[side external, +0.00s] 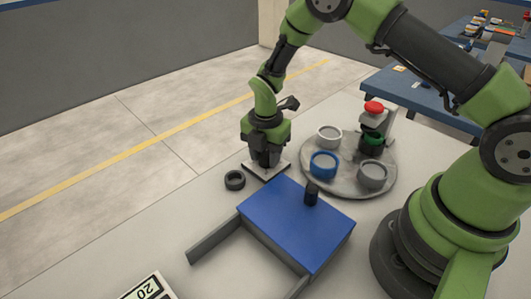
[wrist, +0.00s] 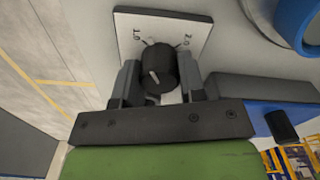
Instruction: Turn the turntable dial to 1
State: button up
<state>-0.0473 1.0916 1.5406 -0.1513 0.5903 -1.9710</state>
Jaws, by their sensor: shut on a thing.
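The dial is a black knob (wrist: 160,67) on a white square plate (wrist: 190,27) with small markings near its far corners. A pale pointer line shows on the knob; I cannot tell which number it points at. My gripper (wrist: 158,80) has one finger on each side of the knob and is shut on it. In the side external view my gripper (side external: 267,160) points down at the white plate (side external: 284,165) and hides the knob. The turntable (side external: 345,182) is a grey round disc to the right of the gripper, carrying white, blue, grey and green ring-shaped pieces.
A blue box (side external: 290,225) with a black knob on top and grey side rails stands in front of the dial. A black ring (side external: 234,180) lies left of the plate. A red button (side external: 374,107) stands behind the turntable. A display (side external: 150,287) sits at the front edge.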

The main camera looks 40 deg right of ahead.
aim_at(266, 152)
jog(key=shift+n, duration=1.6)
jog(key=o, duration=0.9)
jog(key=shift+r, duration=0.15)
notch_tip(266, 152, up, 10)
jog(key=shift+f, duration=0.15)
